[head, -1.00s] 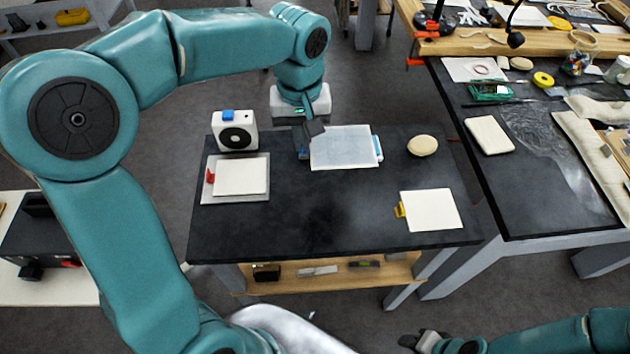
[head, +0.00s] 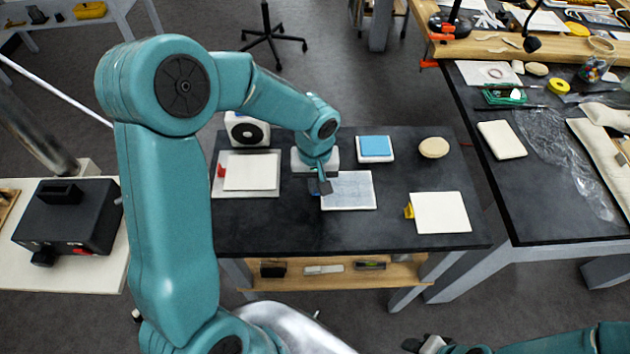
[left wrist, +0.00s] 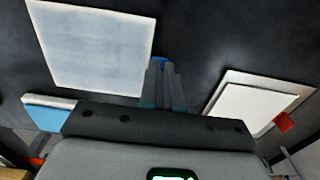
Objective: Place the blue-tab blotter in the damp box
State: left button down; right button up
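The blue-tab blotter (head: 350,190) is a pale bluish sheet with a white edge, over the middle of the dark table. It also shows in the left wrist view (left wrist: 92,45). My left gripper (head: 322,188) is at its left edge, its fingers (left wrist: 165,78) close together on the blue tab (left wrist: 160,60), which is mostly hidden. I cannot tell whether the sheet touches the table. A low white box with a blue top (head: 375,148) stands just behind the blotter. I cannot tell which thing is the damp box. My right gripper (head: 428,345) is low at the bottom edge, its fingers unclear.
A red-tab blotter (head: 247,171) lies on a pale tray at left; a white block with a dark round face (head: 247,129) stands behind it. A yellow-tab blotter (head: 441,212) lies at right, with a beige oval (head: 433,148) behind. The table's front middle is clear.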

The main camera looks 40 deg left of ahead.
pick_arm(q)
jog(key=shift+f, duration=0.15)
jog(key=c, duration=1.6)
grip_release()
jog(key=shift+w, duration=0.1)
jog(key=shift+c, duration=0.2)
jog(key=shift+o, duration=1.4)
